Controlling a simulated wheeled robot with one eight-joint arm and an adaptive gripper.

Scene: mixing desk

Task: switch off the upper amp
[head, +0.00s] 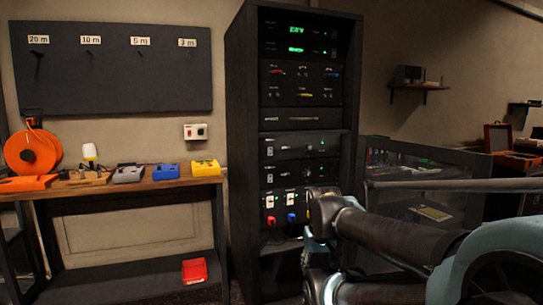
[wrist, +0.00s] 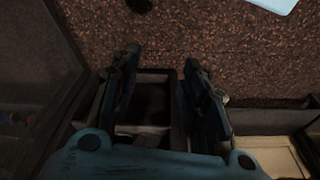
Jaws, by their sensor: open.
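A tall black rack (head: 240,150) stands in the middle of the head view. Two similar dark units sit in its lower half, one over the other. In the head view my arm reaches in from the right, in front of the rack's lower right.
Below the amps is a panel (head: 285,205) with white switches and red and blue plugs. A wooden bench (head: 130,185) with coloured boxes stands left. A glass-sided case (head: 400,170) stands right of the rack.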

